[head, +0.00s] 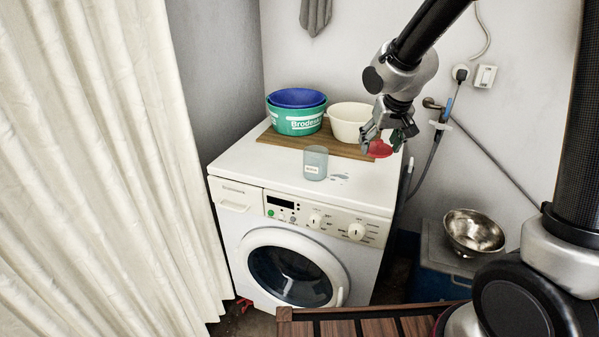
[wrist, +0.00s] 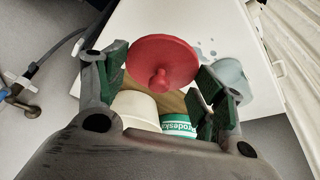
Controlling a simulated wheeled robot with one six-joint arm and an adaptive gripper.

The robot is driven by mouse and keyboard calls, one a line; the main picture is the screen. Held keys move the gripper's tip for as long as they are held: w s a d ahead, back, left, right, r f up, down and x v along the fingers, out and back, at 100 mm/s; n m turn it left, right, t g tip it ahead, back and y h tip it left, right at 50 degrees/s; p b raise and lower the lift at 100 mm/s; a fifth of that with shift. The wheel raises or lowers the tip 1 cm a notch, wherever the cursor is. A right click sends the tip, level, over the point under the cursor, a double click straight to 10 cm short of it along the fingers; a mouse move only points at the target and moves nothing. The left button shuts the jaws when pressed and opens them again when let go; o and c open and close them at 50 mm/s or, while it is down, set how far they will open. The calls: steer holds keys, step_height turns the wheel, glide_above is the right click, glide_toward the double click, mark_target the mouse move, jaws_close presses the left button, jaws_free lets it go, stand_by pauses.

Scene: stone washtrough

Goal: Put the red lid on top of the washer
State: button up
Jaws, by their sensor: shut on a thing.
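The red lid (head: 380,149) is a round disc with a knob, which shows facing the camera in the wrist view (wrist: 163,60). My gripper (head: 383,140) is shut on the lid and holds it above the back right part of the washer's top. The washer (head: 255,163) is white, with a round door and a control panel on its front. Its white top also shows in the wrist view (wrist: 233,28). The fingers hide part of the lid in the head view.
A wooden board (head: 290,139) at the back of the top carries a green tub (head: 296,121), a blue bowl (head: 297,98) and a cream bowl (head: 350,121). A translucent cup (head: 315,163) stands mid-top, beside small spots. A wall tap (head: 432,103) and hose are at right.

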mark_target(368, 183)
steer(key=shift+s+a+f+n+y, duration=0.25)
steer(key=shift+n+y, duration=0.15)
steer(key=shift+n, duration=1.2)
steer(key=shift+f+g, duration=0.25)
steer(key=shift+g, duration=0.05)
steer(key=shift+y, duration=0.3)
step_height(368, 183, down, 10)
steer(key=shift+r, duration=0.2)
steer(key=shift+f, duration=0.1)
steer(key=o, duration=0.9)
steer(key=shift+c, duration=0.2)
